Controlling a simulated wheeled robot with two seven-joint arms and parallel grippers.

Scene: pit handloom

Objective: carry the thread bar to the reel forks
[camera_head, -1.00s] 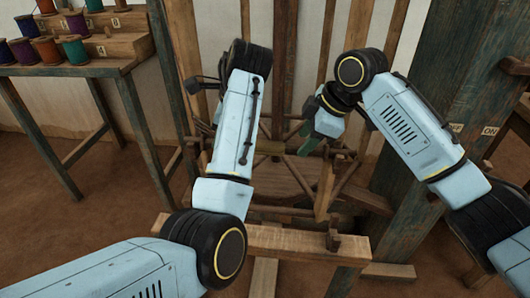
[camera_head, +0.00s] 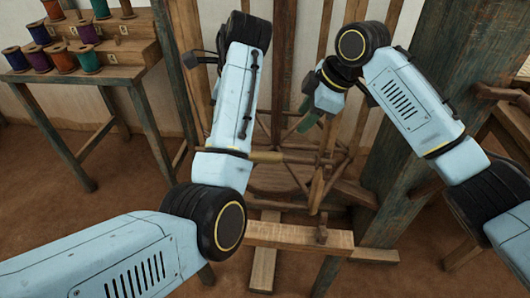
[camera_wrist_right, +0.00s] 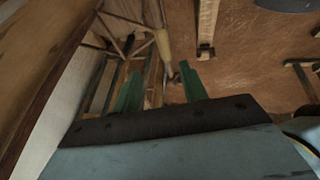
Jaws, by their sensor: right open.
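A wooden bar with a thicker yellowish section, which looks like the thread bar (camera_head: 266,156), lies across the wooden reel frame in the middle of the head view. In the right wrist view the yellowish section (camera_wrist_right: 162,45) shows beyond the fingertips, between their lines. My right gripper (camera_wrist_right: 160,82) has two green fingers spread apart with nothing between them. In the head view the right gripper (camera_head: 306,114) hangs above and right of the bar, apart from it. I cannot pick out the reel forks with certainty. My left forearm hides part of the frame; the left fingers do not show.
A table (camera_head: 85,68) with several thread spools stands at the left. A thick greenish post (camera_head: 425,80) rises at the right. A light wooden beam (camera_head: 300,237) crosses low in front of the reel. Bare brown floor (camera_head: 60,210) is free at the left.

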